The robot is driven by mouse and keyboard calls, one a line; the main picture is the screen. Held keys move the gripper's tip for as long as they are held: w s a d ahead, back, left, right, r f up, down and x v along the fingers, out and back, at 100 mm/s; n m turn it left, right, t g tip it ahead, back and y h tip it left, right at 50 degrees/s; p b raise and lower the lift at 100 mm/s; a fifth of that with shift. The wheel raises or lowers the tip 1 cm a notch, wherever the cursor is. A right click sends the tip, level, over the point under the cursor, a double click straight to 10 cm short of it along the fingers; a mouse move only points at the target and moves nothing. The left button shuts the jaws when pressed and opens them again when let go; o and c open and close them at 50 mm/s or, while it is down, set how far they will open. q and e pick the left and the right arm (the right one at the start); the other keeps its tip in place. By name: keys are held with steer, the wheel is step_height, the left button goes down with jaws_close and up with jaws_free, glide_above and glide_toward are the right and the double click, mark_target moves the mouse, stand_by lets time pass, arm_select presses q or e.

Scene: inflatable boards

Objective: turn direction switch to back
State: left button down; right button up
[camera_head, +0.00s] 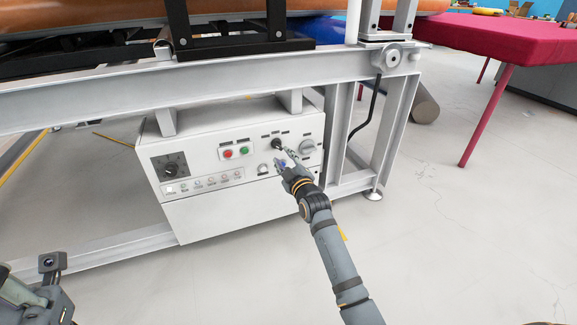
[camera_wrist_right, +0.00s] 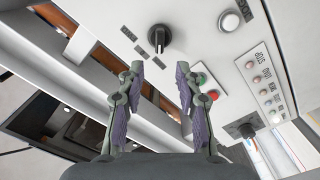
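A black rotary switch (camera_head: 277,144) sits on the upper right of the white control box front. It has small labels around it that I cannot read. In the right wrist view the same switch (camera_wrist_right: 159,39) shows its handle pointing roughly up and down the picture. My right gripper (camera_head: 284,157) is in front of the panel, just below and right of the switch in the head view. In the wrist view its fingers (camera_wrist_right: 160,68) are apart and empty, with the switch just beyond the tips. Only part of my left arm shows at the lower left; its fingers are out of sight.
Open floor lies right.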

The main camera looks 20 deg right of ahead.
steer(key=s, duration=0.5)
steer(key=shift+d, duration=0.1)
